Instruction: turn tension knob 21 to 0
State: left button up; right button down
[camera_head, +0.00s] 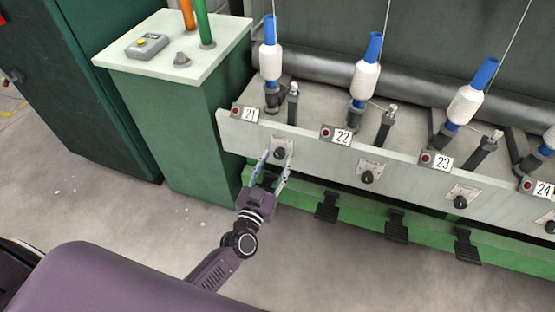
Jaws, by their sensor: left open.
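Tension knob 21 (280,153) is a small black knob on a light plate on the front rail, below and right of the number 21 label (249,114). My left gripper (273,162) is open just in front of this knob, with its two fingers pointing up toward it, one on either side in the picture. I cannot tell whether the fingers touch the knob. The dial marks are too small to read. My right gripper is not in view.
Similar knobs sit under label 22 (342,135) and label 23 (443,162) to the right. Black pedals (327,207) stick out below the rail. A green cabinet (185,130) stands left of the gripper. The floor in front is clear.

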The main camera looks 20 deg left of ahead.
pick_arm(q)
jog(key=shift+w, duration=0.9)
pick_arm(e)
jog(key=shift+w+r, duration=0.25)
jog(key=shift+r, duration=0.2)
pick_arm(q)
jog(key=shift+c, duration=0.6)
grip_shut()
